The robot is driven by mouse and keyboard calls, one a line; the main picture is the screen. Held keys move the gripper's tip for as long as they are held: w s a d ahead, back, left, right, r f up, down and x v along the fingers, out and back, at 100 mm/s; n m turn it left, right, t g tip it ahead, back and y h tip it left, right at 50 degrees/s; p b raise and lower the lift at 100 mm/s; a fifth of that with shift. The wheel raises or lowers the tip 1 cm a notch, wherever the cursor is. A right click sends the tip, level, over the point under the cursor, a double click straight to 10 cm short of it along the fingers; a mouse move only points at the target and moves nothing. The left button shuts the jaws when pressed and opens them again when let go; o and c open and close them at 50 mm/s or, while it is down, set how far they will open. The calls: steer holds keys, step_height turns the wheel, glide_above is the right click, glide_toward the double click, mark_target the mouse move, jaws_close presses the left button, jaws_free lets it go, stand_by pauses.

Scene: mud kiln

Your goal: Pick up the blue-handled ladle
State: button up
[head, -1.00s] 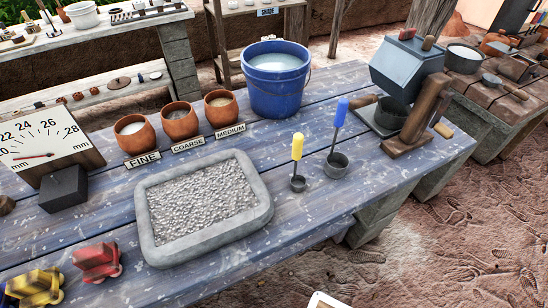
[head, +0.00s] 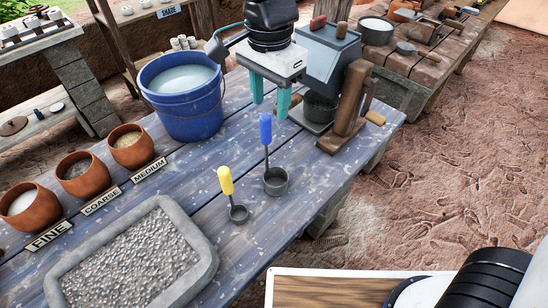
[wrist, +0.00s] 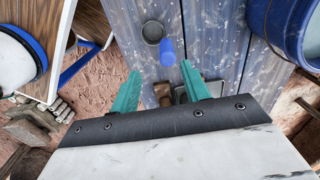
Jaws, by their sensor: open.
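The blue-handled ladle (head: 275,178) stands on the plank table with its dark cup down and its blue handle (head: 265,130) up. In the wrist view its blue handle (wrist: 168,52) and round cup (wrist: 152,32) show beyond the fingertips. My gripper (head: 270,104) is open and empty, with two teal fingers pointing down. In the head view it hangs above and behind the ladle, near the blue bucket and the grey machine. In the wrist view my gripper (wrist: 164,82) has a clear gap between its fingers, and neither finger touches the ladle.
A yellow-handled ladle (head: 238,212) stands just left of the blue one. A blue bucket (head: 185,110) of pale liquid is behind left. A grey box-shaped machine with a wooden post (head: 345,105) stands to the right. A gravel tray (head: 205,262) is at front left.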

mark_target(265, 128)
steer(key=shift+w+a+f, duration=0.1)
steer(key=shift+a+f, duration=0.25)
steer(key=shift+a, duration=0.1)
steer(key=shift+a+f, duration=0.1)
steer(key=shift+f, duration=0.25)
step_height(265, 128, down, 7)
steer(key=shift+w+r, duration=0.1)
steer(key=shift+w, duration=0.05)
jaws_close()
